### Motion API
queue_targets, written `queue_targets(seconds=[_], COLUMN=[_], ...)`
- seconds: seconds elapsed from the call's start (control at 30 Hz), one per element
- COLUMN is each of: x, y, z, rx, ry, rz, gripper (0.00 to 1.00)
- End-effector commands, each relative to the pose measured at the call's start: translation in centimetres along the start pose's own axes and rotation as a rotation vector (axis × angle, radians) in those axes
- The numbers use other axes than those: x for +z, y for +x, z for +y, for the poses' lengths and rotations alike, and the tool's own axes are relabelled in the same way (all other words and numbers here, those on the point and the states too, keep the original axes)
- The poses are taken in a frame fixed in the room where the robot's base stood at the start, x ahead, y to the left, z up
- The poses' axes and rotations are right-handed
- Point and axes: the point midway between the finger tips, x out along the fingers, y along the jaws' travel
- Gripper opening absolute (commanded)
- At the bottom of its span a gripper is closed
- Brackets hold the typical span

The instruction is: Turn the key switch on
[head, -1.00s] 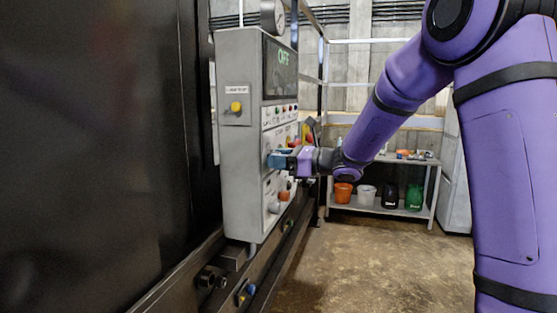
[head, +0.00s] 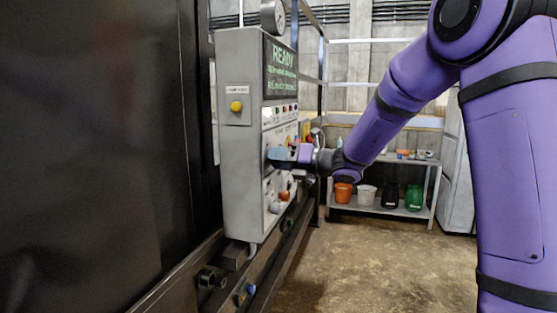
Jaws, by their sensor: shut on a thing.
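The grey control box (head: 240,150) stands at the left centre, with its control panel on the right-hand face. The screen (head: 281,68) on that face is lit and reads READY with smaller green lines below. My gripper (head: 276,154) reaches in from the right and is at the middle of the panel. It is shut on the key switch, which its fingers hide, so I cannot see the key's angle.
A yellow button (head: 236,106) is on the box's near side. Other knobs, including an orange one (head: 285,196), lie below my gripper. A dark machine wall (head: 100,150) fills the left. A shelf with buckets (head: 343,192) stands behind; the floor (head: 360,270) is clear.

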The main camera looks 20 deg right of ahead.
Motion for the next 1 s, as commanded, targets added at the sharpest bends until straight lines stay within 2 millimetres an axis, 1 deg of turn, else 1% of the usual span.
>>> queue_targets(seconds=[0.1, 0.33, 0.9, 0.93, 0.97, 1.0], x=[-0.03, -0.04, -0.02, -0.02, -0.01, -0.01], y=[-0.05, -0.04, -0.05, -0.05, -0.05, -0.05], z=[-0.04, -0.03, -0.04, -0.04, -0.04, -0.04], rx=[-0.002, -0.002, -0.002, -0.002, -0.002, -0.002], ry=[0.066, 0.148, 0.177, 0.177, 0.177, 0.177], rz=[-0.001, -0.004, -0.005, -0.005, -0.005, -0.005], gripper=[0.12, 0.12, 0.12, 0.43, 0.49, 0.59])
